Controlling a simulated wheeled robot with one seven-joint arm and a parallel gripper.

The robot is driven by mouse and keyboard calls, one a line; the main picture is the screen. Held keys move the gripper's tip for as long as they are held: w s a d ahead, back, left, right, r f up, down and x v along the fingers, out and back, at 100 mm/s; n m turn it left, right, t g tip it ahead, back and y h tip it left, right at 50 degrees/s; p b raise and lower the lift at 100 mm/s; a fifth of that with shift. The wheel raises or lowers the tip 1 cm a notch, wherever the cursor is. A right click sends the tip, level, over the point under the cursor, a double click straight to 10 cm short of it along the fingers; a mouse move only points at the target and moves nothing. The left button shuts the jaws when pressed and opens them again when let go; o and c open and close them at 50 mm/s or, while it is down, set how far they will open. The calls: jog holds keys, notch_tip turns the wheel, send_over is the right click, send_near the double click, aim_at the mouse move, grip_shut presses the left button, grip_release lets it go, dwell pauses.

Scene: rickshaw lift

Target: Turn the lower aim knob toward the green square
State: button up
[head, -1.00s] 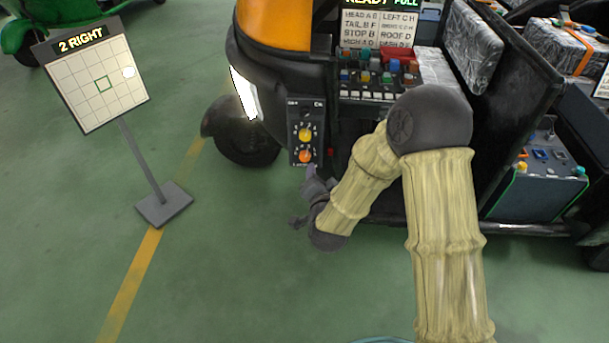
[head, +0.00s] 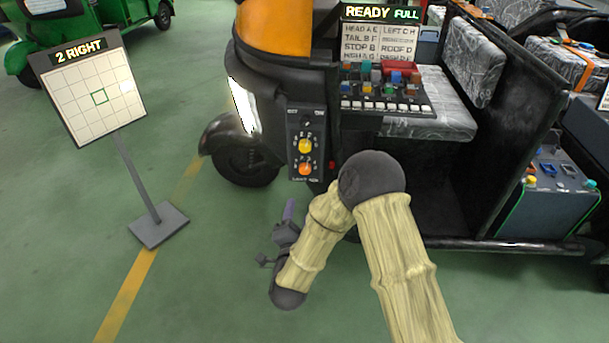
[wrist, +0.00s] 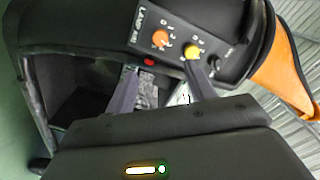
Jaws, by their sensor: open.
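The lower aim knob (head: 305,169) is orange and sits under the yellow upper knob (head: 305,146) on a dark panel at the vehicle's front. In the wrist view the orange knob (wrist: 160,39) is left of the yellow knob (wrist: 193,49). My gripper (head: 289,208) is open and empty, below and slightly left of the panel, apart from the knobs. Its fingers also show in the wrist view (wrist: 163,72). The green square (head: 100,97) is outlined mid-grid on a board. A pale light spot (head: 127,87) lies right of and slightly above it.
The board (head: 70,125) reads "2 RIGHT" and stands on a grey base (head: 158,225). The lit headlamp (head: 243,106) is left of the panel. A switch console (head: 390,100) under a "READY FULL" display is to the right.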

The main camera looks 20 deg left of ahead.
aim_at(305, 171)
jog(key=b+x, duration=0.1)
jog(key=x, duration=1.5)
jog(key=shift+d, duration=0.1)
jog(key=c, duration=1)
